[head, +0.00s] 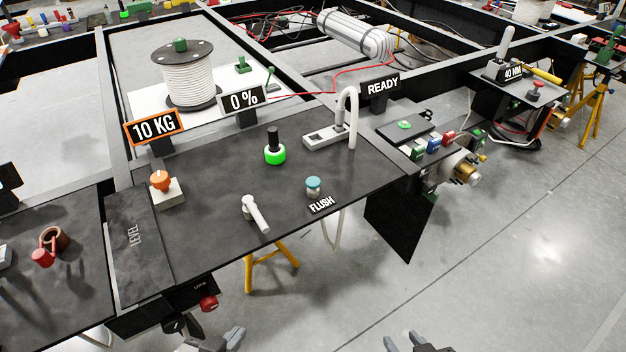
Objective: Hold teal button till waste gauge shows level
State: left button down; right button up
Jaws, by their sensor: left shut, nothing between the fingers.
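The teal button (313,184) stands on a pale round base near the front edge of the dark panel (220,190), behind a FLUSH label (321,205). Nothing touches it. A display sign (243,99) at the panel's back edge reads 0 %; no sign is marked as the waste gauge. The word LEVEL (132,236) is on a dark strip at the panel's left. My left gripper (230,338) is shut and empty at the bottom edge, below the panel's front. My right gripper (415,342) is at the bottom edge, cut off, apart from the button; its jaw state is unclear.
A white lever (257,214) stands left of the teal button. A black-and-green knob (274,148), an orange button (160,181) and a white curved pipe (350,115) also stand on the panel. Other signs read 10 KG (154,127) and READY (382,86).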

aim_at(312, 183)
jog(key=k, duration=0.7)
jog(key=z, duration=0.55)
jog(key=i, duration=1.3)
jog(key=u, duration=0.05)
